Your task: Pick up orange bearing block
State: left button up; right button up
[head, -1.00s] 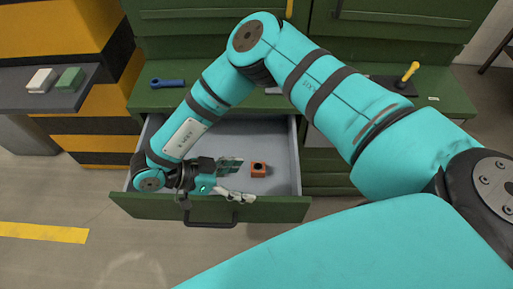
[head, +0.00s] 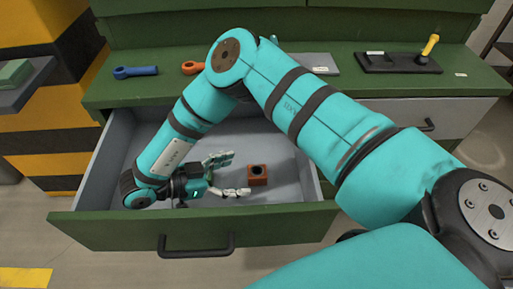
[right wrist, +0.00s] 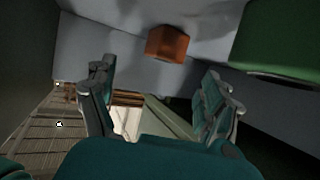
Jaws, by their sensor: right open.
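The orange bearing block (head: 257,176) is a small cube with a dark round hole in its top. It sits on the floor of the open grey drawer (head: 292,165). It also shows in the right wrist view (right wrist: 167,44), beyond the fingers near the top. My right gripper (head: 240,174) is inside the drawer, just left of the block, with its fingers spread. In the right wrist view the open fingers (right wrist: 160,100) have nothing between them, and the block is apart from them. My left gripper is not in view.
The drawer's green front (head: 110,230) with its dark handle (head: 195,246) borders the near side. A blue wrench (head: 135,72), an orange ring-ended tool (head: 193,68) and a black plate with a yellow handle (head: 400,62) lie on the green bench top (head: 450,80).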

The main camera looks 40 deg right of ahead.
aim_at(256, 171)
jog(key=x, duration=0.7)
jog(key=shift+w+d+f, duration=0.15)
jog(key=shift+w+f, duration=0.05)
grip_shut()
dwell(0.4)
